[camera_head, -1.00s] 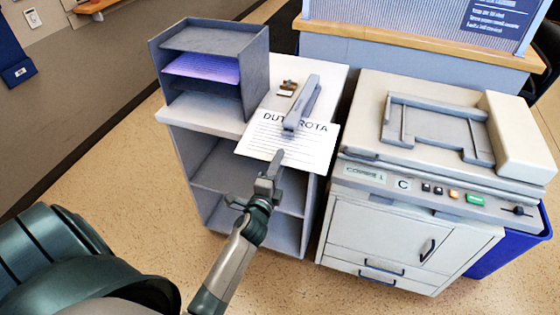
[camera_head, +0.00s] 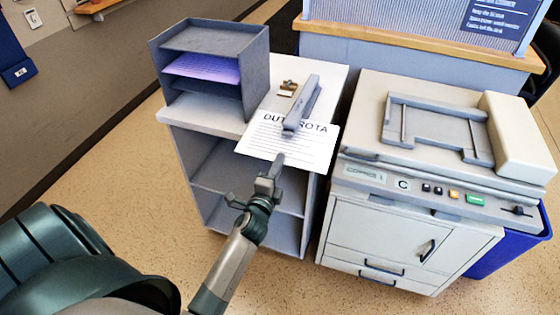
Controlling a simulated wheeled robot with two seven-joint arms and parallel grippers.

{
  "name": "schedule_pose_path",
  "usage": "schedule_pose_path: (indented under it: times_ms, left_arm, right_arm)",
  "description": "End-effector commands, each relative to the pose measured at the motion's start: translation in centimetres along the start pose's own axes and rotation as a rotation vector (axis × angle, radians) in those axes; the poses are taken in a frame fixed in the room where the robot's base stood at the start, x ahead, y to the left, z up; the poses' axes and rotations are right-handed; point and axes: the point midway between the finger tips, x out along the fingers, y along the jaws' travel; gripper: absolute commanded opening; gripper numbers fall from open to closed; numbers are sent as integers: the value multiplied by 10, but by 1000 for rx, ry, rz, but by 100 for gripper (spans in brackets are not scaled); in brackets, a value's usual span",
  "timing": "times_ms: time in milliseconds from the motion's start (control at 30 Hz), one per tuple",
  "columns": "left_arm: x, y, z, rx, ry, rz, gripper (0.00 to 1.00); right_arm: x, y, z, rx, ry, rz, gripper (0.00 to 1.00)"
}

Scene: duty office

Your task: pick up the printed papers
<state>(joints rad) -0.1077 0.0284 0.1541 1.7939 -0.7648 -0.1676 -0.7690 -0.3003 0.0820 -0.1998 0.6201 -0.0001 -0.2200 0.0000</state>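A white printed sheet headed "DUTY ROTA" (camera_head: 290,148) lies on the top of the grey shelf unit and hangs past its front edge. A grey stapler-like tool (camera_head: 302,106) lies over the sheet's back part and hides some of the heading. My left gripper (camera_head: 278,162) is at the sheet's front edge, over its lower left part in the picture. I cannot tell whether its fingers are apart or whether they touch the paper. My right gripper is not in view.
A dark grey letter tray (camera_head: 212,40) with purple-tinted paper (camera_head: 203,67) stands on the unit's (camera_head: 215,122) left side. A small metal clip (camera_head: 288,89) lies behind the sheet. A copier (camera_head: 420,160) stands close on the right, with a blue bin (camera_head: 505,240) beside it.

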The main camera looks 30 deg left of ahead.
Motion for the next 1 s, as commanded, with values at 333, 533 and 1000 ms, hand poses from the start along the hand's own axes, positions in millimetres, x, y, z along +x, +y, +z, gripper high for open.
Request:
schedule_pose_path:
  times_ms: [333, 533, 1000]
  left_arm:
    - [-1, -23, 0, 0, -1, 8, 0]
    - [-1, -22, 0, 0, 0, 5, 0]
    - [-30, -37, 0, 0, 0, 3, 0]
  right_arm:
    - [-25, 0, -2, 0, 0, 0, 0]
    - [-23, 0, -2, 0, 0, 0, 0]
    - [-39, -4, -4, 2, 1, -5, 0]
